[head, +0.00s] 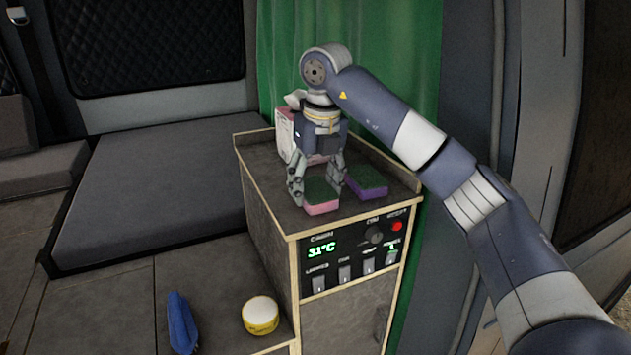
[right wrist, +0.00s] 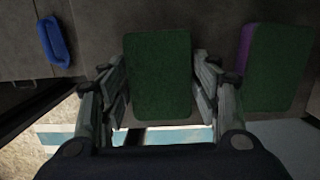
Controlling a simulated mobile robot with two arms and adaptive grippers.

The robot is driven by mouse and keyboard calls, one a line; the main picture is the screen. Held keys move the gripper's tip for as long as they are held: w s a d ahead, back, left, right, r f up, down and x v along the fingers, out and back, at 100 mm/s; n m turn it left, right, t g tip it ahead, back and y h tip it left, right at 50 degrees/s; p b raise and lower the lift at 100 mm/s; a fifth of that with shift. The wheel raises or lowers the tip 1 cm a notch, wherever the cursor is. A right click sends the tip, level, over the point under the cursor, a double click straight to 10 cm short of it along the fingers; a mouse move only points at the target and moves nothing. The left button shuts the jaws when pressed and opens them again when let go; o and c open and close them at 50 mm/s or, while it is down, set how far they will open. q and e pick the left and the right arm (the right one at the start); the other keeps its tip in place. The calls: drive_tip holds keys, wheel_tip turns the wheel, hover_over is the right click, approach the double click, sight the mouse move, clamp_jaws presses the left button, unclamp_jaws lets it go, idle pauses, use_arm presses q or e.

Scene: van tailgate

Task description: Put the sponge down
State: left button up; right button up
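A pink sponge with a green top (head: 321,193) is at the front of the cabinet top (head: 260,160), at or very near the surface; I cannot tell whether it touches. My right gripper (head: 318,188) points down over it, one finger on each side, close against its edges. In the right wrist view the green face of this sponge (right wrist: 158,75) fills the space between the fingers (right wrist: 160,90). A purple sponge with a green top (head: 366,184) lies just to its right, also in the right wrist view (right wrist: 272,68). My left gripper is not in view.
A pink-and-white box (head: 288,137) stands behind the gripper. The cabinet front has a control panel (head: 352,250) showing 31°C. The cabinet top's front-left corner is bare.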

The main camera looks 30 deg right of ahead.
sight(320, 192)
drive_tip(key=shift+o, duration=0.5)
wheel_tip(320, 192, up, 12)
drive_tip(key=s+b, duration=0.1)
drive_tip(key=s, duration=0.1)
drive_tip(key=shift+r, duration=0.2)
drive_tip(key=shift+f, duration=0.1)
idle(0.6)
